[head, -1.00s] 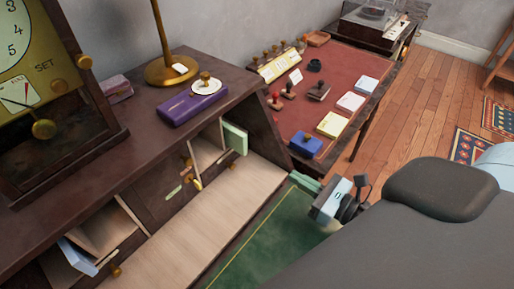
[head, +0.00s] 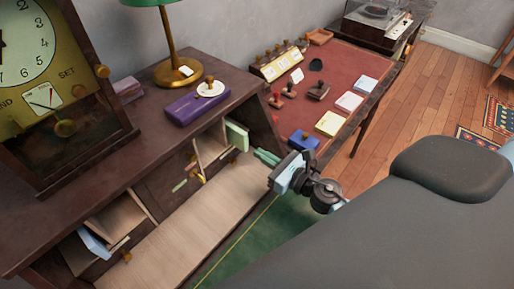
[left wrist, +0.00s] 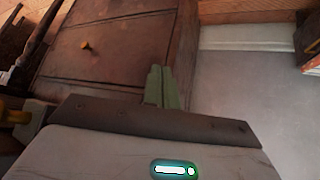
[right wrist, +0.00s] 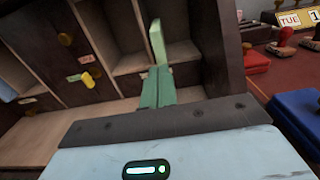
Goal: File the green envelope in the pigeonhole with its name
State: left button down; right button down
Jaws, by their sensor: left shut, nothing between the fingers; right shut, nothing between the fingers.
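The green envelope (head: 236,135) stands on edge in the rightmost pigeonhole of the desk, with part of it sticking out past the front. It also shows in the right wrist view (right wrist: 158,42), just beyond the fingertips. My right gripper (head: 261,154) is shut and empty, in front of and slightly right of the envelope; a small gap seems to remain between them. Its green fingers show in the right wrist view (right wrist: 157,72). My left gripper (left wrist: 158,72) is shut and empty near brown wooden furniture; it is not seen in the head view. The pigeonhole labels are too small to read.
A pale blue envelope (head: 95,244) sticks out of a left pigeonhole. Small drawers with brass knobs (right wrist: 88,79) lie between the compartments. The pale writing surface (head: 185,232) is clear. A side table with stamps and a blue box (head: 303,142) stands at the right.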

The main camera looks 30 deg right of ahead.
aim_at(246, 146)
jog(key=shift+x, duration=1.6)
pick_arm(q)
jog(key=shift+w+a+r, duration=0.1)
jog(key=shift+a+r, duration=0.05)
jog(key=shift+r, duration=0.1)
jog(key=shift+w, duration=0.1)
pick_arm(e)
jog(key=shift+w, duration=0.15)
jog(key=shift+x, duration=1.55)
pick_arm(q)
jog(key=shift+w+r, duration=0.1)
jog(key=shift+w, duration=0.05)
pick_arm(e)
jog(key=shift+f, duration=0.1)
